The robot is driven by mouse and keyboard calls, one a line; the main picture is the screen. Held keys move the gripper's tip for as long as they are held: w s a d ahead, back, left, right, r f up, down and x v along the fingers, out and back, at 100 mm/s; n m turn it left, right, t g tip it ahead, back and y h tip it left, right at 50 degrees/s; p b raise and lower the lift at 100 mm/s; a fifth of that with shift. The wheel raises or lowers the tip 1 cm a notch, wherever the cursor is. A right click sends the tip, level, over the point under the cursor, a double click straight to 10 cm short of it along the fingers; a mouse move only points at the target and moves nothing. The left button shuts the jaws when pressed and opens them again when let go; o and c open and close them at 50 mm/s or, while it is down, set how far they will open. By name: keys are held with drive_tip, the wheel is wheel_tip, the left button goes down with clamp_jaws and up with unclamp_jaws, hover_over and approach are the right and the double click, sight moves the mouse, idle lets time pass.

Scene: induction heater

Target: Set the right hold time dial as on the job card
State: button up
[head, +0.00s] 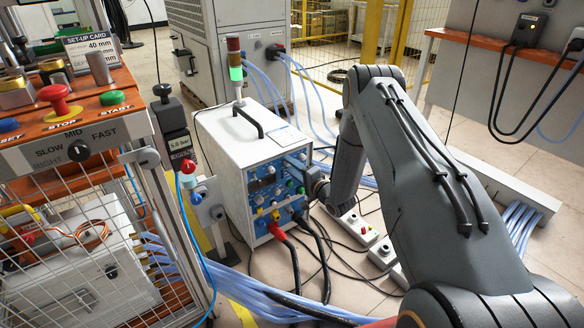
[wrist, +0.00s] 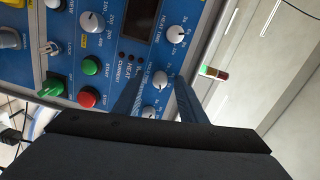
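The white heater box (head: 243,150) has a blue control panel (head: 277,190) with knobs and buttons. In the wrist view, a round white dial (wrist: 159,79) with hold time lettering beside it lies between my fingertips. My gripper (wrist: 159,84) is open, with one dark blue finger on each side of this dial and a visible gap on both sides. I cannot read its exact setting or tell how deep the fingers reach.
In the wrist view, the heat time dial (wrist: 178,33) is above, another dial (wrist: 148,112) below, and a green start button (wrist: 91,65) and red button (wrist: 88,97) left. Thick cables (head: 293,262) hang below the panel. A caged bench (head: 75,135) stands left.

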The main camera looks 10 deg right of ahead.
drive_tip(key=p+v, duration=0.1)
drive_tip(key=v, duration=0.6)
drive_tip(key=shift+s+d, duration=0.15)
drive_tip(key=shift+s, duration=0.1)
drive_tip(key=w+a+r+n+g+h, duration=0.2)
drive_tip(key=w+a+r+n+g, duration=0.15)
drive_tip(key=r, duration=0.35)
drive_tip(key=s+a+r+n+g+h, duration=0.35)
drive_tip(key=s+a+r, duration=0.25)
drive_tip(key=r, duration=0.4)
drive_tip(key=s+a+r+n+g, duration=0.2)
drive_tip(key=s+r+n+g, duration=0.15)
drive_tip(key=s, duration=0.95)
drive_tip(key=s+a+r+n+g, duration=0.2)
drive_tip(key=s+r, duration=0.3)
drive_tip(key=s, duration=0.9)
drive_tip(key=s+a+r+n+g, duration=0.2)
drive_tip(key=s+r+n+g, duration=0.15)
drive_tip(key=s, duration=0.95)
drive_tip(key=s+d+r+m+h+p, duration=0.1)
drive_tip(key=d+r+m+p, duration=0.3)
drive_tip(key=d+r+p, duration=0.7)
wheel_tip(320, 180, up, 3)
drive_tip(key=p, duration=1.1)
drive_tip(key=shift+s+d+r+m+h, duration=0.2)
drive_tip(key=shift+s+d+m+h, duration=0.1)
drive_tip(key=shift+s+h, duration=0.1)
